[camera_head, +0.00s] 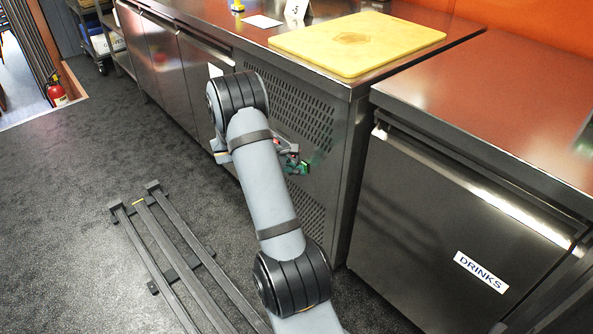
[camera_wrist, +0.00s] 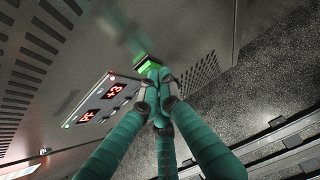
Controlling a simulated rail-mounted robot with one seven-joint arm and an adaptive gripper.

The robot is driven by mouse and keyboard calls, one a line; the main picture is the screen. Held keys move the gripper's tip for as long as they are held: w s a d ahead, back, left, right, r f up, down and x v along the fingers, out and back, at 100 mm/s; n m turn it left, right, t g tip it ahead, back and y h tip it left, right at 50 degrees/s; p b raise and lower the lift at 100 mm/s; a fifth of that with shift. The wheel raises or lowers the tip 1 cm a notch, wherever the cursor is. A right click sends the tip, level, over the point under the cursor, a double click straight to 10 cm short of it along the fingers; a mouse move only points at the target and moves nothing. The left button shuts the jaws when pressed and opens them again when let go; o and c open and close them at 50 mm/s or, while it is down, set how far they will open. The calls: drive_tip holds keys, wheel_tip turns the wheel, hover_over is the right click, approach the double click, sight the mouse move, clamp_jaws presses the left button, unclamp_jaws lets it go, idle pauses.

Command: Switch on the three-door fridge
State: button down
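The three-door fridge (camera_head: 180,68) stands under the counter in the head view, with a vented panel (camera_head: 300,112) at its right end. My gripper (camera_head: 291,160) is at this panel, mostly hidden behind my arm. In the wrist view my gripper's (camera_wrist: 158,76) teal fingers are drawn together at the tips, with nothing seen between them. The tips are at a green-lit switch (camera_wrist: 148,63) and partly cover it; I cannot tell whether they touch. A green glow shows on the metal beside it. A control plate (camera_wrist: 103,98) with red-lit displays, one reading about +3, is left of the fingers.
A yellow cutting board (camera_head: 358,42) lies on the counter above the panel. A drinks fridge (camera_head: 440,215) stands close on the right. Dark floor rails (camera_head: 165,245) run at the lower left. The dark floor (camera_head: 60,190) at left is open.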

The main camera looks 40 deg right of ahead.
drive_tip(key=shift+r, duration=0.2)
drive_tip(key=a+r+p, duration=0.3)
drive_tip(key=a+r, duration=0.2)
drive_tip(key=a, duration=0.7)
drive_tip(key=shift+r, duration=0.3)
drive_tip(key=shift+w, duration=0.1)
